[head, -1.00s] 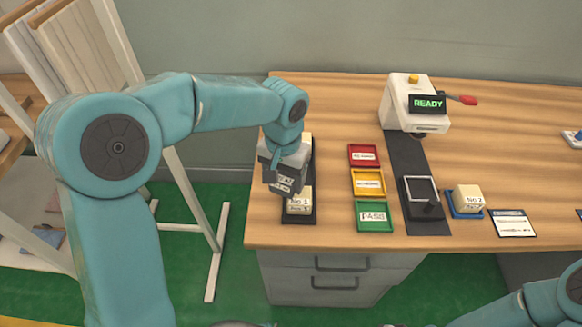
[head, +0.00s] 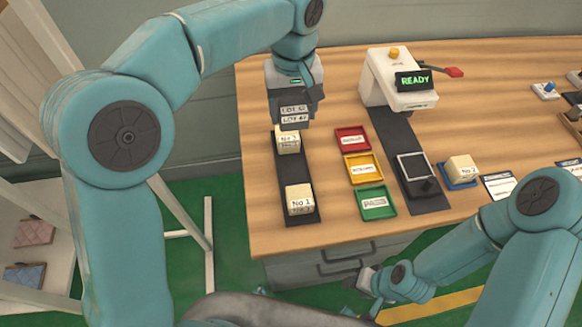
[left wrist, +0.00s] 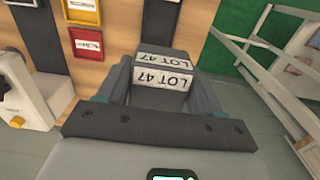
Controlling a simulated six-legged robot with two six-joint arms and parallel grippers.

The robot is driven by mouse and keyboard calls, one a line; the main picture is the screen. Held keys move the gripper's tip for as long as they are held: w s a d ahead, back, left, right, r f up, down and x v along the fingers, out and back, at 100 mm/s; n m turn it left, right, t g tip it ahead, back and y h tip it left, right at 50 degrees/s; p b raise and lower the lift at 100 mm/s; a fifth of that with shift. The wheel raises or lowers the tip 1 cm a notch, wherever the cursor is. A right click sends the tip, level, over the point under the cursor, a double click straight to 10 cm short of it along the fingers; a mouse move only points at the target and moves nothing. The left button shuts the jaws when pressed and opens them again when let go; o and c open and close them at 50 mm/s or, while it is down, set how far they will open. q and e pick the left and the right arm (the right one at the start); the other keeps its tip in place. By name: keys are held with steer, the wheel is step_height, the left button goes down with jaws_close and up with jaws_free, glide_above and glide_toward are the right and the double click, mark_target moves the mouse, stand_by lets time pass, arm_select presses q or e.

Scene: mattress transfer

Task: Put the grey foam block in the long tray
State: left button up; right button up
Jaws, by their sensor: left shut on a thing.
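The grey foam block (head: 294,116), labelled LOT 47, is held in my left gripper (head: 296,100). It also shows between the two fingers in the left wrist view (left wrist: 163,76). The long tray (head: 292,167) is black and narrow, at the left of the bench. A pale No 3 block (head: 288,141) and a pale No 1 block (head: 299,200) stand in it, with a bare stretch between. The grey block is at the tray's far end, just beyond No 3; its height above the tray is unclear. My right gripper (head: 367,281) is low, in front of the bench; its jaws are unclear.
Red (head: 352,141), yellow (head: 363,169) and green (head: 374,203) trays stand right of the long tray. Beyond them are a white READY machine (head: 397,80) and a No 2 block (head: 461,168) on a blue base. A white rack (head: 25,185) stands at the left.

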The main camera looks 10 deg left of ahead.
arm_select(q)
steer(key=f, duration=1.4)
steer(key=shift+s+d+f+b, duration=0.2)
steer(key=shift+b, duration=0.2)
step_height(320, 180, down, 5)
steer(key=shift+w+f, duration=0.15)
steer(key=shift+f, duration=0.05)
